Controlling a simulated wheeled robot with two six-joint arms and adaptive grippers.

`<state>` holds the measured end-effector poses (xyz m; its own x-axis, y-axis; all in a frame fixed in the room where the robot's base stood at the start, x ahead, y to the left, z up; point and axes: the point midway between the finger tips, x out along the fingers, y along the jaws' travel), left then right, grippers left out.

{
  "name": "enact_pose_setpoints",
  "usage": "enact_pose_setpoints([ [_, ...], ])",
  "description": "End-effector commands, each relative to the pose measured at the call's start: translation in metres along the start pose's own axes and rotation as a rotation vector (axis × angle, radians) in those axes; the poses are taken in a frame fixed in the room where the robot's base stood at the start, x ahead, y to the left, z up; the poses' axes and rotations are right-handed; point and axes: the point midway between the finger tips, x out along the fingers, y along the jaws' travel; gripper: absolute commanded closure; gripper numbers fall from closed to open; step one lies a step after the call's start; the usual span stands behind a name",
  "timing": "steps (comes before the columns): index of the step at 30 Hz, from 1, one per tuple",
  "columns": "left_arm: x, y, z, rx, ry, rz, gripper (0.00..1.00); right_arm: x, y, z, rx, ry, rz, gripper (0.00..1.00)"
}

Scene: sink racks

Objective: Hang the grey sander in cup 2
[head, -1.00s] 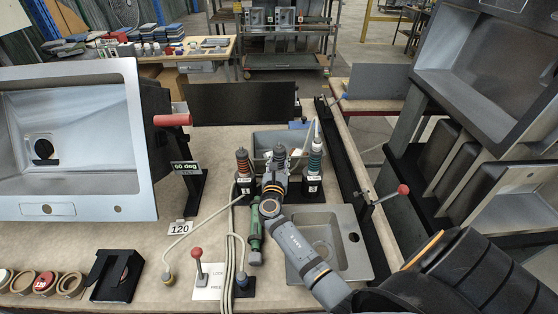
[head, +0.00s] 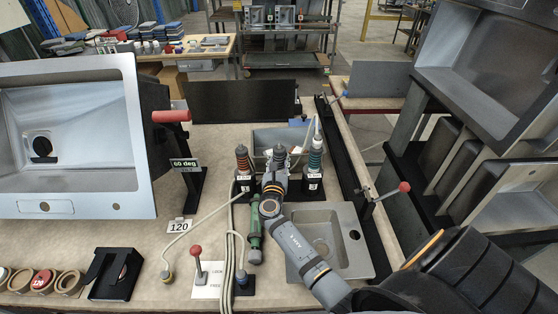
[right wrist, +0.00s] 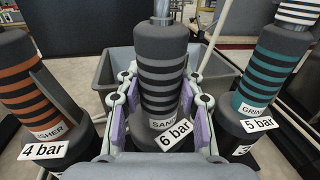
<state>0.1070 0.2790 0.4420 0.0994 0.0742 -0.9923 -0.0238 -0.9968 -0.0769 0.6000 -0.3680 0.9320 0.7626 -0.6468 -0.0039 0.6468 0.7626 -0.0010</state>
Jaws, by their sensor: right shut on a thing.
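The grey sander (right wrist: 162,75) is upright with dark stripes and carries a "6 bar" tag. My right gripper (right wrist: 158,110) is shut around its body, a pad on each side. In the head view the sander's top (head: 279,157) shows between two other tools, above my right gripper (head: 275,184). The gripper hides the sander's lower end and the middle holder, so I cannot tell whether it sits in cup 2. The left holder (head: 243,190) and right holder (head: 313,189) are black and each hold a tool. My left gripper is not in view.
An orange-striped tool (right wrist: 30,85) and a teal-striped tool (right wrist: 268,75) stand close on either side. A grey bin (head: 262,139) is behind. A small sink (head: 345,240), hoses (head: 230,245), a green tool-like thing (head: 254,238) and a red-knobbed lever (head: 196,256) are nearby.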

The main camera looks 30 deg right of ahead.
Motion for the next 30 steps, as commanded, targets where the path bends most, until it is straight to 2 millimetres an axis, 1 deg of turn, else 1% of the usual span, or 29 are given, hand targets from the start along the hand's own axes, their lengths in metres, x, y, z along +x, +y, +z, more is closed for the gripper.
enact_pose_setpoints([
  [1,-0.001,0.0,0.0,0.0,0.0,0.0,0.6,0.001,0.0,0.003,0.001,-0.004,0.0,1.0],
  [4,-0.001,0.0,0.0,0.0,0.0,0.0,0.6,0.001,0.0,0.003,0.001,-0.004,0.0,1.0],
  [5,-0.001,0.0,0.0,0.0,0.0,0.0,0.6,0.001,0.0,0.003,0.001,-0.004,0.0,0.62],
  [10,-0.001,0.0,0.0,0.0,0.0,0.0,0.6,0.0,0.0,0.002,0.001,-0.003,0.0,0.39],
  [11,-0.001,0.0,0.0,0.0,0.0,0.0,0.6,0.0,0.0,0.002,0.001,-0.003,0.0,0.36],
  [20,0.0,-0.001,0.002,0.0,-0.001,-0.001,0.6,-0.003,0.0,-0.001,0.0,0.003,0.0,0.36],
  [23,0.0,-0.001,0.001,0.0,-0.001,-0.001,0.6,-0.015,0.001,-0.002,0.001,0.004,0.001,0.36],
  [27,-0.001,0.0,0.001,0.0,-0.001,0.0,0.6,-0.043,0.001,-0.001,0.004,0.004,0.0,0.36],
  [30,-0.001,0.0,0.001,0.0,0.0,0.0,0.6,-0.06,0.0,-0.001,0.002,0.003,0.0,0.36],
])
